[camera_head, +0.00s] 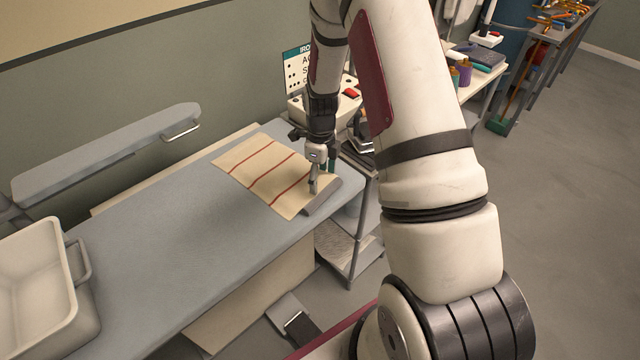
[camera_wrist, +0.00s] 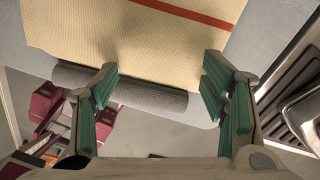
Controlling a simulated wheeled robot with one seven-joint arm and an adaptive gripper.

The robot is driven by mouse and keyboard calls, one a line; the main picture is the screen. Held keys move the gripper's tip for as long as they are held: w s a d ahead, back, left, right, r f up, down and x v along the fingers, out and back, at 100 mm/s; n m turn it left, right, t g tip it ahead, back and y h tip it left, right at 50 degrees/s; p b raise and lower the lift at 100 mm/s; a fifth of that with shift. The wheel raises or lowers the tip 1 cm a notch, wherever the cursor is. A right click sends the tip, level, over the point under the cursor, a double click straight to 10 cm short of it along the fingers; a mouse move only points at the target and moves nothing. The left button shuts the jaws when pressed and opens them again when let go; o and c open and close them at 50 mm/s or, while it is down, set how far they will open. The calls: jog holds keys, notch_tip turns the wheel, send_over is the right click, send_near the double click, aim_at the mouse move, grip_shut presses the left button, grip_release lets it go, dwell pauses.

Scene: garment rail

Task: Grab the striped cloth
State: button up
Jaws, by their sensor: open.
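The striped cloth (camera_head: 262,170) is cream with red stripes and lies flat on the blue-grey ironing table near its right end. In the wrist view the cloth (camera_wrist: 120,42) fills the upper part, with one red stripe at the top. My gripper (camera_head: 314,188) is above the cloth's right edge, beside a grey rolled bar. In the wrist view my gripper (camera_wrist: 162,88) is open, with green-padded fingers apart and nothing held between them. The cloth's edge and the grey bar (camera_wrist: 130,90) show between and beyond the fingers. I cannot tell whether the fingertips touch the cloth.
The blue-grey table (camera_head: 190,225) is clear left of the cloth. A pale bin (camera_head: 38,275) stands at its left end. A narrow sleeve board (camera_head: 110,155) is along the wall. A machine with a red button (camera_head: 350,93) stands behind my gripper. A shelf cart (camera_head: 350,250) is at the right.

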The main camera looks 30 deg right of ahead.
jog(key=shift+f, duration=0.1)
jog(key=shift+f, duration=0.5)
jog(key=c, duration=0.8)
jog(key=shift+s, duration=0.1)
notch_tip(320, 180, up, 4)
jog(key=shift+f, duration=0.25)
grip_shut()
notch_tip(320, 180, up, 9)
jog(key=p, duration=0.1)
jog(key=shift+f+p, duration=0.15)
jog(key=shift+p, duration=0.25)
notch_tip(320, 180, up, 27)
jog(key=p, duration=0.1)
jog(key=shift+p, duration=0.35)
